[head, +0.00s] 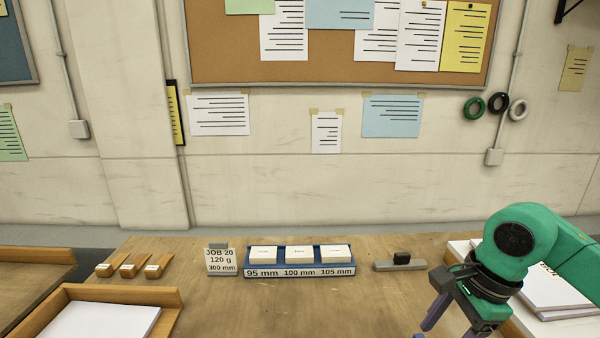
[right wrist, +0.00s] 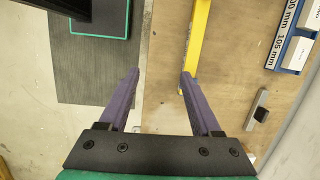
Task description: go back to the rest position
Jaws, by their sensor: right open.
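My right gripper (head: 445,328) hangs at the lower right of the head view, over the right part of the wooden table (head: 300,305). Its purple fingers point down and partly leave the frame. In the right wrist view the gripper (right wrist: 159,74) has its fingers spread wide, with nothing between the tips. A yellow bar-shaped object (right wrist: 196,42) lies just beyond the right-hand finger; whether it touches cannot be told. My left gripper is not in view.
A blue holder (head: 300,272) marked 95, 100 and 105 mm carries white blocks. A JOB 20 sign (head: 221,262), a grey bar with a black block (head: 400,264), wooden pieces (head: 130,267), a paper tray (head: 165,297) and paper stacks (head: 550,292) surround clear mid-table.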

